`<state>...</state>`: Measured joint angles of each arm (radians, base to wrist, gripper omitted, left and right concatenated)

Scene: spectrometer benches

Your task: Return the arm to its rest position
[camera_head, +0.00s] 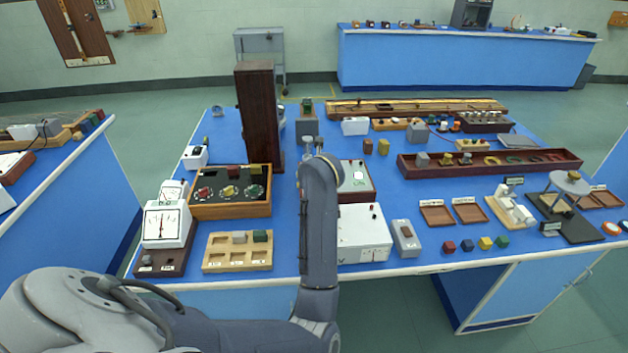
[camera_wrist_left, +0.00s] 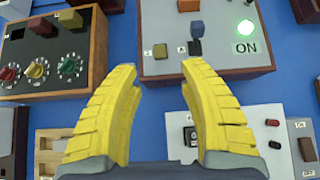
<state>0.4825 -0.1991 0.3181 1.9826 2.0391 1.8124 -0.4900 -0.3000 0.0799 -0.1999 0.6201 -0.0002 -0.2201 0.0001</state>
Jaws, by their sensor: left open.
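My left arm (camera_head: 319,215) rises over the front edge of the blue bench in the head view, and its gripper is hidden behind the arm links there. In the left wrist view my left gripper (camera_wrist_left: 160,70) shows two yellow fingers spread apart with nothing between them. The fingers are above the bench, near the front of a wooden-sided box with a lit green lamp and an ON label (camera_wrist_left: 247,47). That box also shows in the head view (camera_head: 357,183), just right of my arm. My right gripper is in neither view.
A dial box (camera_head: 230,208) and a tall dark wooden column (camera_head: 257,115) stand left of my arm. A white meter (camera_head: 166,224) and a sorting tray (camera_head: 238,262) are at the front left. A white box (camera_head: 362,240) is close on the right.

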